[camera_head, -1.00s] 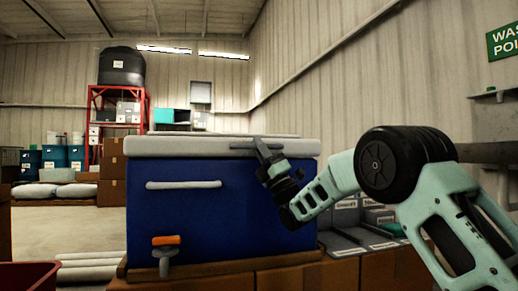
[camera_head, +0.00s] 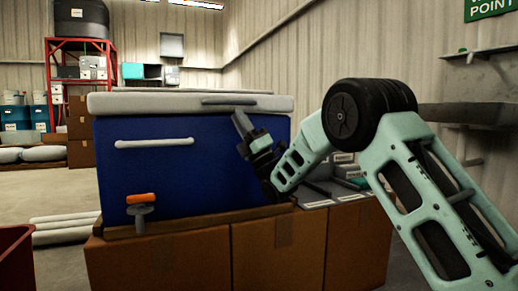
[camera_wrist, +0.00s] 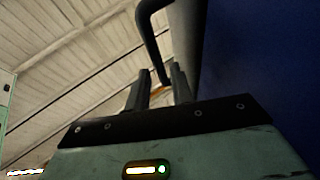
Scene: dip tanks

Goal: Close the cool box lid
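The cool box (camera_head: 190,180) is a blue chest with a pale grey lid (camera_head: 150,103). The lid lies level along the top of the box, with no gap visible from the front. A dark handle (camera_head: 229,101) is on the lid's front edge. My gripper (camera_head: 239,114) is just below and right of that handle, in front of the box. In the wrist view its two fingers (camera_wrist: 161,77) are apart with nothing clamped between them. A dark bent bar (camera_wrist: 148,35), apparently the handle, rises beyond the fingertips, its lower end seen between them. I cannot tell whether they touch.
The box stands on brown cartons (camera_head: 180,262). An orange-handled tap (camera_head: 140,203) sticks out low on its front, below a pale bar (camera_head: 153,143). Grey labelled bins (camera_head: 340,190) are to the right. A red container (camera_head: 12,260) is at lower left. Open floor (camera_head: 55,195) lies left.

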